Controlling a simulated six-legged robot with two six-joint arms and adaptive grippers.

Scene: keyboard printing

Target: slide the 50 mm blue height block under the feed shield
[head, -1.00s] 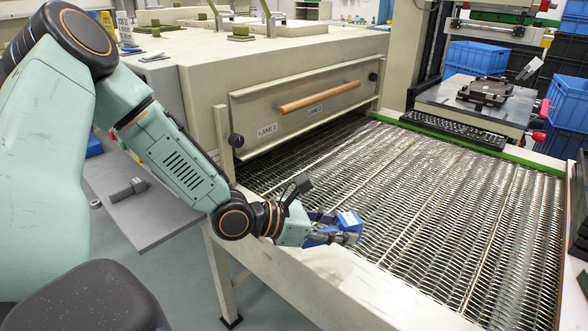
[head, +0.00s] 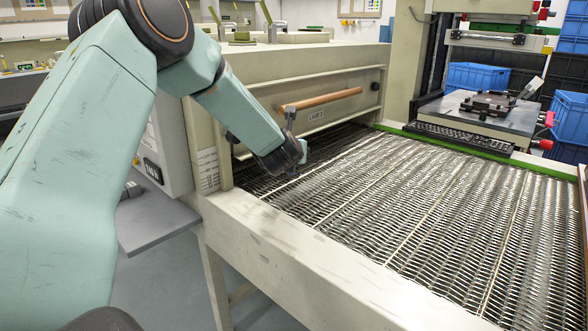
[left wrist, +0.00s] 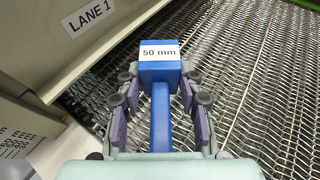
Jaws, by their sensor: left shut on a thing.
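In the left wrist view the blue height block (left wrist: 160,72) has a white "50 mm" label and a blue handle running back towards my wrist. My left gripper (left wrist: 160,85) is shut on it, with its fingers on either side of the block's handle. The block is over the mesh belt, in front of the feed shield (left wrist: 45,52) near its "LANE 1" label. In the head view the feed shield (head: 352,108) is a pale panel with a wooden handle. My right gripper is out of view.
The metal mesh belt (head: 410,205) stretches away to the right of my wrist. A pale frame rail (head: 300,260) runs along its near side. A grey side shelf (head: 155,222) is at the left. A press table (head: 475,112) stands beyond the belt.

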